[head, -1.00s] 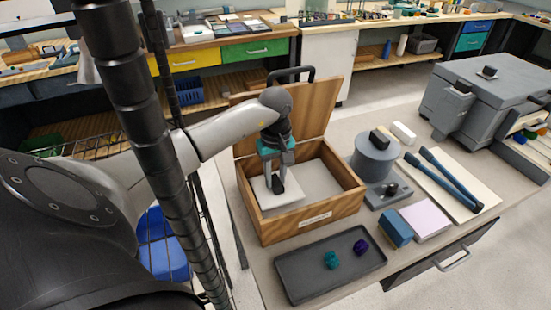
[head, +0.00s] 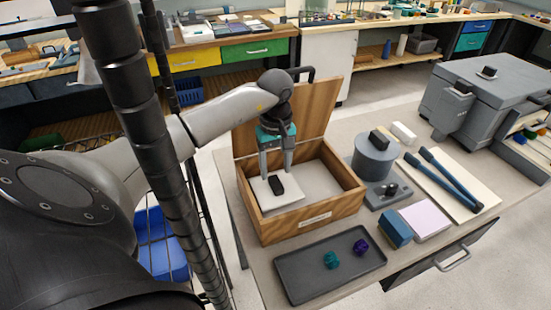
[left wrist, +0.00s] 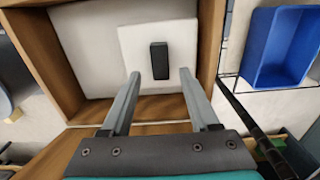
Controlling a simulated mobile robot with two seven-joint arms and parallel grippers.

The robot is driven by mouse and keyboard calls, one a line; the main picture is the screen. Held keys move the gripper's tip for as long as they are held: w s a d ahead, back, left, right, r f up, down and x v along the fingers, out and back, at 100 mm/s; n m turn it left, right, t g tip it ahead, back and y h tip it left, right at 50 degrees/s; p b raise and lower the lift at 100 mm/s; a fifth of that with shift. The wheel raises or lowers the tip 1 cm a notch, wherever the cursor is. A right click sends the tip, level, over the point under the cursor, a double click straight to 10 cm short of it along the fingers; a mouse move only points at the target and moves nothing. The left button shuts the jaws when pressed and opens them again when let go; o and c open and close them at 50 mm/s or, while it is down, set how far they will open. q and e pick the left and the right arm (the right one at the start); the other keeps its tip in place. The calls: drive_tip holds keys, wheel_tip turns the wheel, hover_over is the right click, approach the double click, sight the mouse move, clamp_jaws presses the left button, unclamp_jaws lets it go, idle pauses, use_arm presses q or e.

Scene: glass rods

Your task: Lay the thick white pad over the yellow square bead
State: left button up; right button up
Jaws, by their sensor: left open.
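The thick white pad (head: 286,203), a square slab with a black upright grip (head: 277,185) on top, lies flat in the open wooden box, toward its left side. It also shows in the left wrist view (left wrist: 136,48). My left gripper (head: 275,173) is open and empty, just above and behind the pad's grip; in the left wrist view its fingers (left wrist: 159,74) point at the pad, apart from the grip. No yellow square bead shows; whether it is under the pad I cannot tell. My right gripper is not in view.
The wooden box (head: 312,228) has raised walls and an open lid (head: 318,112) behind. In front lies a dark tray (head: 300,284) with a teal bead (head: 331,260) and a purple bead (head: 361,247). A grey cylinder (head: 376,158) stands right of the box.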

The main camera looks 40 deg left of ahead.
sight(275, 181)
use_arm(q)
wheel_tip(275, 181, up, 8)
drive_tip(key=shift+r, duration=0.2)
idle(0.6)
